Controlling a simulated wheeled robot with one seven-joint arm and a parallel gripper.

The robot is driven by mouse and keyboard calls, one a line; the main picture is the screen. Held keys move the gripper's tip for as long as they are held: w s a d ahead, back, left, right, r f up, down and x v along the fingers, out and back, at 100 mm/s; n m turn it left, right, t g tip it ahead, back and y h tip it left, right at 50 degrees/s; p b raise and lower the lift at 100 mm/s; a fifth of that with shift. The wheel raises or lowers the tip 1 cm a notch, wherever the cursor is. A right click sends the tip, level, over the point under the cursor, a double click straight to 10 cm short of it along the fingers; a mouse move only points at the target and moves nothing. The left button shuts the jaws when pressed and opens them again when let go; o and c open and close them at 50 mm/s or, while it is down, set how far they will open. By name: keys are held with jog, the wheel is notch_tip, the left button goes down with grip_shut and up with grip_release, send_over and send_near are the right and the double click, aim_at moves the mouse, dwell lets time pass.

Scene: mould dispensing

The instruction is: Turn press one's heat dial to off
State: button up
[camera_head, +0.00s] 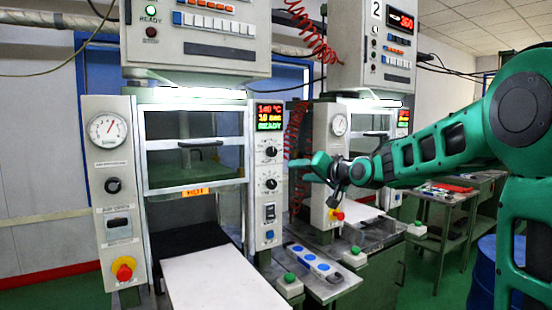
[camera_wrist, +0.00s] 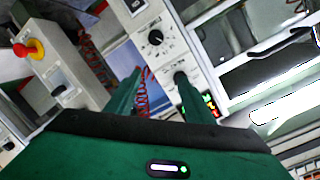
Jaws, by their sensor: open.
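Press one's narrow control panel (camera_head: 258,200) is right of its window in the head view. It carries an upper black dial (camera_head: 270,151) and a lower black dial (camera_head: 271,184); their labels are too small to read, so I cannot tell which is heat. The lower dial (camera_wrist: 155,38) shows clearly in the wrist view; the upper one is mostly hidden behind a finger. The lit display (camera_head: 270,117) above reads READY. My gripper (camera_head: 302,168) is open and empty, right of the panel. In the wrist view its fingers (camera_wrist: 160,75) point towards the panel.
Press two (camera_head: 336,185), with a red-yellow stop button (camera_head: 336,215), stands behind my gripper. A red coiled hose (camera_head: 297,140) hangs between the presses. A white plate (camera_head: 215,280) projects before press one.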

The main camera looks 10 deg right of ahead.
aim_at(273, 153)
jog(key=shift+t+y, duration=0.7)
jog(key=shift+y, duration=0.1)
jog(key=w+a+r, duration=0.1)
jog(key=w+a, duration=0.1)
jog(key=w, duration=0.2)
jog(key=w+a+r, duration=0.1)
jog(key=w+a, duration=0.1)
jog(key=w, duration=0.2)
jog(key=w+a+r, duration=0.2)
jog(key=w, duration=0.2)
jog(key=shift+w, duration=0.3)
jog(key=c, duration=1)
jog(key=shift+d, duration=0.1)
jog(key=shift+c, duration=0.2)
